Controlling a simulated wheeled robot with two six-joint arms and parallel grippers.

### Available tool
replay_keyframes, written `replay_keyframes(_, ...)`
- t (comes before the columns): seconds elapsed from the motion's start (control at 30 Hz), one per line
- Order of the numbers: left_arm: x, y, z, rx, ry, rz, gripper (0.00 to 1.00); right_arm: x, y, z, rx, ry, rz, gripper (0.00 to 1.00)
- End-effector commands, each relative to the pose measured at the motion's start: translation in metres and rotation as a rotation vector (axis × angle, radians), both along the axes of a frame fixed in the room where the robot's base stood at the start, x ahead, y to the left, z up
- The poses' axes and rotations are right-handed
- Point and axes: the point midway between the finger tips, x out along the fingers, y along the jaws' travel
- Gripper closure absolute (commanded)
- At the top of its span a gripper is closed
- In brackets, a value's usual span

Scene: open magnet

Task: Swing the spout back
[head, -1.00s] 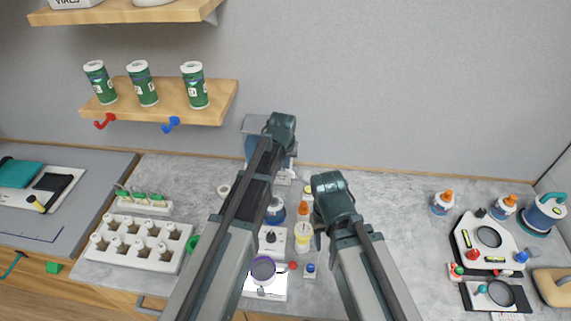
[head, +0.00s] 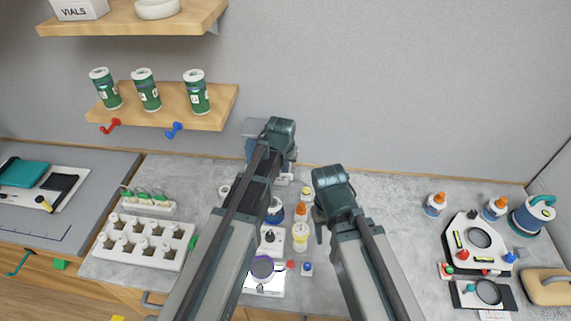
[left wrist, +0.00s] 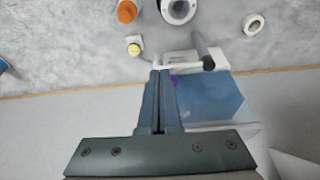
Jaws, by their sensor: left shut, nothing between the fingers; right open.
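A blue box-shaped unit (left wrist: 212,98) with a white base, a grey upright cylinder (left wrist: 203,48) and a thin white spout (left wrist: 178,66) shows in the left wrist view. The spout reaches sideways from near the cylinder to my fingertips. My left gripper (left wrist: 161,76) is shut and empty, its tips at or very near the spout's free end; I cannot tell if they touch. In the head view the blue unit (head: 250,150) stands by the wall, mostly hidden behind my left arm, and the spout is hidden. My right gripper (head: 320,230) hangs open over the worktop, its fingers partly hidden.
A yellow-capped bottle (left wrist: 134,46) and an orange-capped bottle (left wrist: 127,12) stand close to the spout. A white rack (head: 143,240) is at left. The worktop right of my right arm has free room.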

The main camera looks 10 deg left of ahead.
Motion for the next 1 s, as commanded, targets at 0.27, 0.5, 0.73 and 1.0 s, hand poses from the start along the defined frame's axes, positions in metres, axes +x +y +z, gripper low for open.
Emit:
replay_keyframes(0.27,-0.013,-0.003,0.046,0.0,0.0,-0.001,1.0,-0.001,0.0,0.047,0.0,0.002,-0.002,0.5)
replay_keyframes(0.5,-0.016,-0.004,0.053,0.0,0.0,-0.001,1.0,-0.001,0.0,0.053,0.0,0.001,-0.009,0.5)
replay_keyframes(0.73,-0.016,-0.004,0.052,0.0,0.0,-0.001,1.0,-0.001,0.0,0.052,0.0,0.001,-0.009,0.5)
replay_keyframes(1.0,-0.02,-0.004,0.046,0.002,0.005,-0.005,1.0,-0.001,0.0,0.046,0.0,0.001,-0.009,0.5)
